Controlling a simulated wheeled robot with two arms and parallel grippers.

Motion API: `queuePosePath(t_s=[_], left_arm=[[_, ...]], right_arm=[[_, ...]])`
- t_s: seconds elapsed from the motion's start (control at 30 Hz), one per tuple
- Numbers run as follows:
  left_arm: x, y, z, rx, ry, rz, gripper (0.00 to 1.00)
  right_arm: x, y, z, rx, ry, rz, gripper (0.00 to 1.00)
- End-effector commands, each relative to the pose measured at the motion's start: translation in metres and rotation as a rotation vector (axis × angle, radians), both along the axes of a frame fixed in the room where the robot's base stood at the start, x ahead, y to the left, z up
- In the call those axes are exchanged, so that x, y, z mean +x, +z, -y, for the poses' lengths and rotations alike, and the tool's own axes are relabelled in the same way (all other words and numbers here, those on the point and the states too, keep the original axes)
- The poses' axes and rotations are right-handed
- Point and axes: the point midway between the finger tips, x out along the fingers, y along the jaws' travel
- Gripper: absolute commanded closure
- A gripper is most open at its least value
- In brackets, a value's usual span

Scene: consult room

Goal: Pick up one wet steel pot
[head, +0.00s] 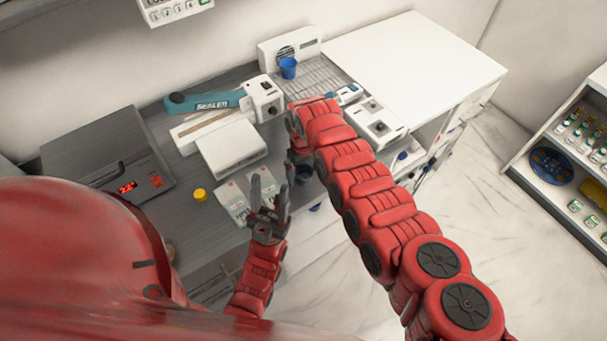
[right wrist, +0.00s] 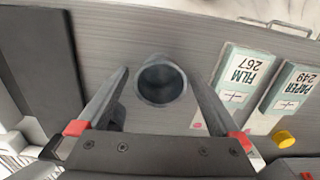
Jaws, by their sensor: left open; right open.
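A small round dark-grey steel pot (right wrist: 161,82) stands upright on the grey counter in the right wrist view, seen from above into its open mouth. My right gripper (right wrist: 157,73) is open, with one finger on each side of the pot. Gaps show between the fingers and the pot's rim. My left gripper (head: 268,205) is open and empty, over the counter near the packets. Whether the pot is wet cannot be told.
The white worktop (head: 415,55) is clear.

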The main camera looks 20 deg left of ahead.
Motion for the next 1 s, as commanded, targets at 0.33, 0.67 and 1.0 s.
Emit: queuePosePath(t_s=[0.33,0.67,1.0], left_arm=[[0.0,0.0,0.0,0.0,0.0,0.0,0.5],[0.0,0.0,0.0,0.0,0.0,0.0,0.5],[0.0,-0.0056,0.0,0.0,0.0,0.0,0.5]], right_arm=[[0.0,0.0001,0.0001,0.0,-0.001,0.0,0.54],[0.0001,0.0001,0.0002,0.0,-0.001,0.0,0.83],[0.0009,0.0078,-0.0001,0.002,-0.001,0.001,0.83]])
